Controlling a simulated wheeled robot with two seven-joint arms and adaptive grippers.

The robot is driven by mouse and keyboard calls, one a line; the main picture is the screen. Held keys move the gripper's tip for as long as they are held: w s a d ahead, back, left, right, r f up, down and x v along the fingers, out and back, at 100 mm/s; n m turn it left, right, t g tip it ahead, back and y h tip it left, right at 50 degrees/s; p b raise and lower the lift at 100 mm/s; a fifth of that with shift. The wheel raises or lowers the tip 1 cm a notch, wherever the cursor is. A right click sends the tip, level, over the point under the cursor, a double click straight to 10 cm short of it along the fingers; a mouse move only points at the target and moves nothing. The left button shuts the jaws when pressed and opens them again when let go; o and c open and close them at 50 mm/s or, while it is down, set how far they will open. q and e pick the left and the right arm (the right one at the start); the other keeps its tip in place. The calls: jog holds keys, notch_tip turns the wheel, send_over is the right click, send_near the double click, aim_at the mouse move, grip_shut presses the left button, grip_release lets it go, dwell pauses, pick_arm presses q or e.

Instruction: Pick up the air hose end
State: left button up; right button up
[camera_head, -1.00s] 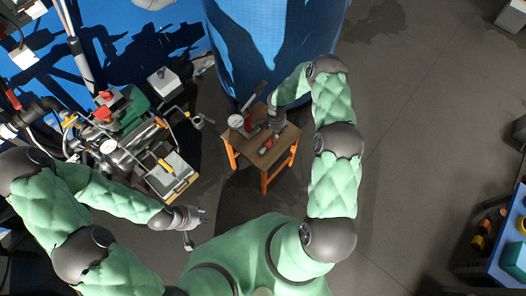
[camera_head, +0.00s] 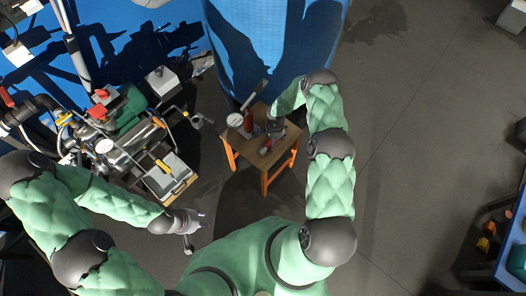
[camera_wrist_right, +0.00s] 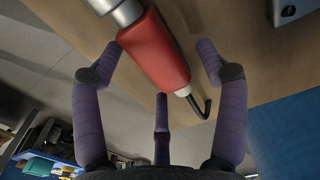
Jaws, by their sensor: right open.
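A red cylinder (camera_wrist_right: 157,52) with a silver collar (camera_wrist_right: 118,10) and a thin dark hook at its lower end fills the top middle of the right wrist view. It looks like the air hose end, but I cannot be sure.
Pipes and a machine (camera_head: 118,140) stand at left. A blue workbench (camera_head: 503,265) is at the right edge. The floor between is clear.

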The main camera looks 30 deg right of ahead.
jog(key=c, duration=1.3)
jog(key=shift+c, duration=0.2)
jog(key=shift+r, duration=0.15)
